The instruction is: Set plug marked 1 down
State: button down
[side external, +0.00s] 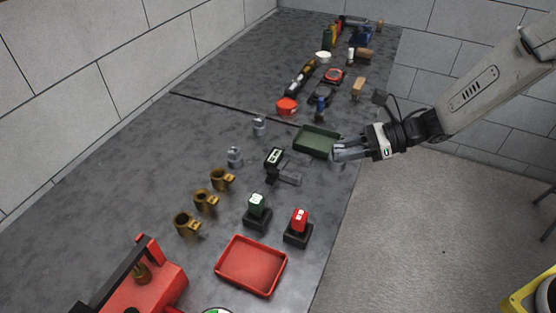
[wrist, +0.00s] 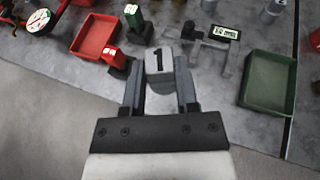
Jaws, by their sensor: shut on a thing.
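The plug marked 1 (wrist: 159,61) is a pale grey piece with a black 1 on its face, seen in the wrist view between my fingertips. My gripper (wrist: 160,85) is shut on it. In the side view my gripper (side external: 345,150) is beside the right end of the green tray, near the table's right edge. The plug cannot be made out in that view. The green tray (side external: 317,141) looks empty; it also shows at the right of the wrist view (wrist: 269,82).
An empty red tray (side external: 251,266) lies near the front. Red (side external: 299,221) and green (side external: 257,206) pieces sit on black bases. Brass cup-like parts (side external: 206,201) and grey plugs (side external: 234,157) stand further left. A black labelled device (side external: 273,160) is between them and the green tray.

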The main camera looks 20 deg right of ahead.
jog(key=shift+w+a+f, duration=0.6)
jog(key=shift+w+f, duration=0.85)
jog(key=shift+w, duration=0.5)
jog(key=shift+w+a+f, duration=0.55)
jog(key=shift+w+f, duration=0.85)
jog(key=shift+w, duration=0.5)
jog(key=shift+w+a+f, duration=0.6)
jog(key=shift+w+f, duration=0.85)
jog(key=shift+w, duration=0.5)
jog(key=shift+f, duration=0.1)
jog(key=shift+w+f, duration=0.15)
jog(key=shift+w, duration=0.05)
jog(key=shift+f, duration=1.6)
jog(key=shift+f, duration=0.15)
jog(key=shift+c, duration=1.8)
grip_release()
